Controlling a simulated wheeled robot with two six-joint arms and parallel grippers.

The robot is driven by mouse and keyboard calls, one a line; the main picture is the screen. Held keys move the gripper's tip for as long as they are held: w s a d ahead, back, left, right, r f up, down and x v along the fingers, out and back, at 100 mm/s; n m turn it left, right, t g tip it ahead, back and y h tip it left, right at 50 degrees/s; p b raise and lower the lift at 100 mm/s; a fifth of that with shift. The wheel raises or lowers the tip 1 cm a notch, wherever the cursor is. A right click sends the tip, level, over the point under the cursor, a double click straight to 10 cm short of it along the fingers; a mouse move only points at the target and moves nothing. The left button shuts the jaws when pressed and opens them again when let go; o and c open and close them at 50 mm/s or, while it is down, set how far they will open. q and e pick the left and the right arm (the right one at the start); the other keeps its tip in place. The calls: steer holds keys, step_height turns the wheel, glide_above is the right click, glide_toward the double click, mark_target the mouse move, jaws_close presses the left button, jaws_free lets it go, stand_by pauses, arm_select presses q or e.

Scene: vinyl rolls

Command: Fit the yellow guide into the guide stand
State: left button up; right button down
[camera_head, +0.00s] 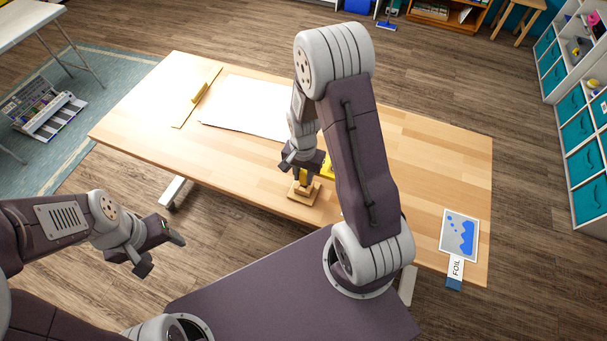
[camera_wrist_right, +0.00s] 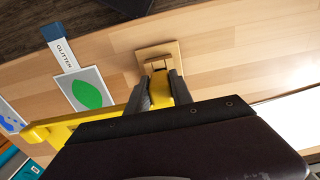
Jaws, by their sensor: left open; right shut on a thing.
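The yellow guide (camera_head: 327,168) is partly hidden behind my right arm in the head view. My right gripper (camera_head: 303,174) is shut on it, above the wooden guide stand (camera_head: 304,194) near the table's front edge. In the right wrist view, the guide (camera_wrist_right: 160,90) shows between my fingers, and a long yellow part reaches left. The stand (camera_wrist_right: 146,56), with its slot, lies just beyond the fingertips. I cannot tell whether the guide's end is in the slot or just above it. My left gripper (camera_head: 161,254) is open and empty, over the floor off the table.
A white sheet (camera_head: 240,108) lies on the table (camera_head: 440,150) behind the stand. A board with a yellow handle (camera_head: 199,92) lies further left. A foil card (camera_head: 459,234) is at the right. The wrist view shows a glitter card (camera_wrist_right: 83,92). Bare table surrounds the stand.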

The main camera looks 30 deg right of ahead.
steer(key=shift+f, duration=0.4)
stand_by(0.8)
steer(key=shift+f+b, duration=0.35)
steer(key=shift+f, duration=0.45)
stand_by(0.7)
steer(key=shift+s+f, duration=0.1)
steer(key=shift+f, duration=0.05)
stand_by(0.6)
steer(key=c, duration=1.3)
jaws_free()
steer(key=shift+o, duration=1.2)
steer(key=o, duration=0.5)
